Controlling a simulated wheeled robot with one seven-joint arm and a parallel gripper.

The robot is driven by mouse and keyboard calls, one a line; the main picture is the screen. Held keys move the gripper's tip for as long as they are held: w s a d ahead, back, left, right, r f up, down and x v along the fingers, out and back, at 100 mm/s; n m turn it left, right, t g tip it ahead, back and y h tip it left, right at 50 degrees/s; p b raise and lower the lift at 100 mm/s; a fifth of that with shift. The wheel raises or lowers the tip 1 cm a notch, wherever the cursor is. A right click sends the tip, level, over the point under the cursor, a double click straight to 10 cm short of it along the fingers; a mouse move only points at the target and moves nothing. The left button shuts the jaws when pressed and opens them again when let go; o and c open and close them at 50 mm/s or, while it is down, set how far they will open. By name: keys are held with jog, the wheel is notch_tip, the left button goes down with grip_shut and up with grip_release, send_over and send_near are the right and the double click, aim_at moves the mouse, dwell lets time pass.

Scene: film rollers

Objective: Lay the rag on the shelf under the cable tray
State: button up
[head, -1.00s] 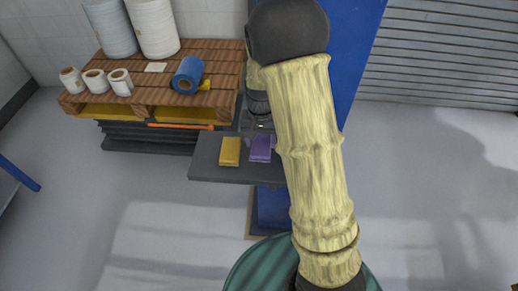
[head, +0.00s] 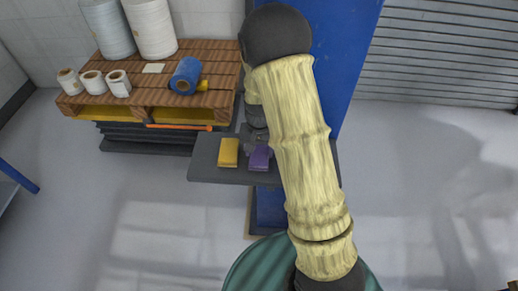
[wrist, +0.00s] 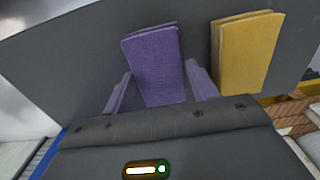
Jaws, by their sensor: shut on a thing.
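A purple folded cloth (head: 261,158) is at the dark grey shelf (head: 205,173), right of a yellow folded cloth (head: 228,152) that lies on it. I cannot tell which of the two is the rag. My gripper (head: 258,143) is at the far end of the purple cloth, partly hidden by my arm. In the wrist view, the fingers of my gripper (wrist: 158,90) stand on both sides of the purple cloth (wrist: 155,62) and are shut on it. The yellow cloth (wrist: 245,50) is to its right, apart. I cannot tell whether the purple cloth touches the shelf. No cable tray is identifiable.
A blue upright panel (head: 345,60) stands behind my arm. At the left, a wooden pallet (head: 215,98) carries white rolls and a blue roll (head: 186,75). My arm covers the right part of the shelf. The floor (head: 430,200) at the right is open.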

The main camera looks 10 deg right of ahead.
aim_at(259, 153)
jog(key=o, duration=1)
jog(key=shift+o, duration=0.2)
notch_tip(259, 153, up, 12)
jog(key=b, duration=0.1)
jog(key=s+d+n+t, duration=0.1)
jog(key=s+n+t, duration=0.1)
jog(key=s, duration=1.2)
jog(key=shift+s+d+n+t, duration=0.2)
jog(key=shift+s+n+t, duration=0.15)
jog(key=shift+n, duration=0.45)
